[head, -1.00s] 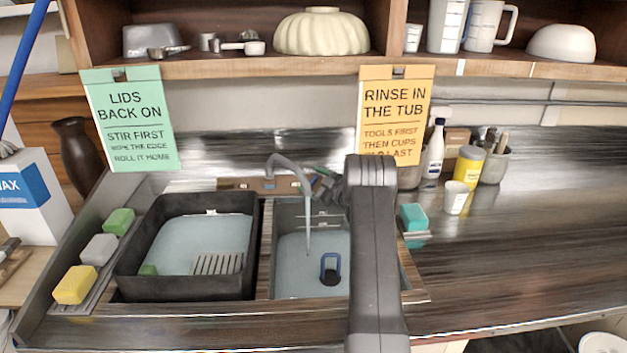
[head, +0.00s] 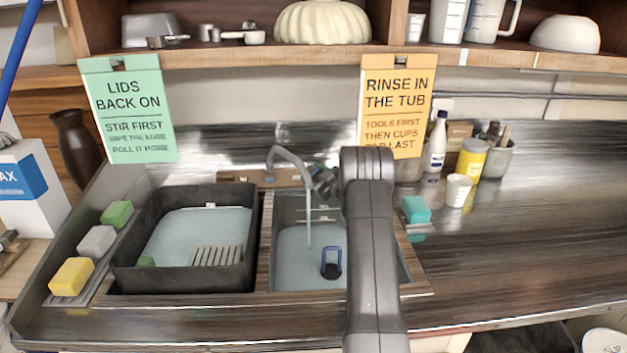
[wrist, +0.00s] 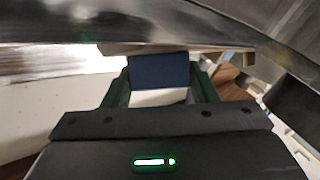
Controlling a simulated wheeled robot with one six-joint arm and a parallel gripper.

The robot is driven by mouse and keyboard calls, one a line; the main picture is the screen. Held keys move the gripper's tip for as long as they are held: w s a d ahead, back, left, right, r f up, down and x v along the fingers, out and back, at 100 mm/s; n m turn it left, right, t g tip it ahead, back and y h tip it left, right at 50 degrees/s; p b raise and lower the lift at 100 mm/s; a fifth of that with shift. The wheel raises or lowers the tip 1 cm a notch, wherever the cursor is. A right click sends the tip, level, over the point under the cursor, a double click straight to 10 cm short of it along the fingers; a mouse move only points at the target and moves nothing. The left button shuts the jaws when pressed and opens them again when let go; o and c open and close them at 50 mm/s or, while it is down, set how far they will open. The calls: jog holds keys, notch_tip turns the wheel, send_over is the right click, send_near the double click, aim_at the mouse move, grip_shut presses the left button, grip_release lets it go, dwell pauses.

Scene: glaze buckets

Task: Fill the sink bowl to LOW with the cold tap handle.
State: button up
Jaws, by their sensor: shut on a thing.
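The sink bowl (head: 283,208) is the right-hand basin, with shallow water (head: 297,262) in it. The grey tap spout (head: 286,154) arches over it, and a thin stream runs down from its tip. A dark plug with a blue loop (head: 331,263) stands in the water. Pale level marks show on the back wall, too small to read. My gripper (wrist: 160,82) is shut on a dark blue piece, the cold tap handle (wrist: 159,71), between its green fingers.
A black tub (head: 126,253) with water and a grey slatted piece sits left of the bowl. Sponges (head: 72,277) lie on the left ledge, and a teal sponge (head: 415,209) is right of the bowl. Hanging signs (head: 393,105) and a shelf are above. The right counter is largely clear.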

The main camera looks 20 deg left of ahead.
jog(key=m+t+b, duration=0.1)
jog(key=b, duration=0.1)
jog(key=f+m+t+b, duration=0.1)
jog(key=b, duration=0.1)
jog(key=shift+s+a+m+t+h+b, duration=0.1)
jog(key=shift+m+t+h+b, duration=0.2)
jog(key=shift+t+b, duration=0.1)
jog(key=m+t+h+b, duration=0.1)
jog(key=m+t+b, duration=0.1)
jog(key=b, duration=0.2)
jog(key=m+t+h+b, duration=0.1)
jog(key=m+t+b, duration=0.1)
jog(key=b, duration=0.1)
jog(key=shift+m+h+b, duration=0.3)
jog(key=shift+m+b, duration=0.1)
jog(key=m+t+h+b, duration=0.2)
jog(key=m+t+b, duration=0.1)
jog(key=shift+r+m+h, duration=0.25)
jog(key=shift+m+h, duration=0.05)
jog(key=shift+h, duration=0.1)
jog(key=shift+r+m+t+h+b, duration=0.1)
jog(key=shift+m+t+h+b, duration=0.3)
jog(key=shift+m+h+b, duration=0.4)
jog(key=shift+r+m+h, duration=0.1)
jog(key=shift+m+h, duration=0.2)
jog(key=shift+m, duration=0.1)
jog(key=o, duration=1)
jog(key=b+v, duration=0.1)
jog(key=v, duration=1.3)
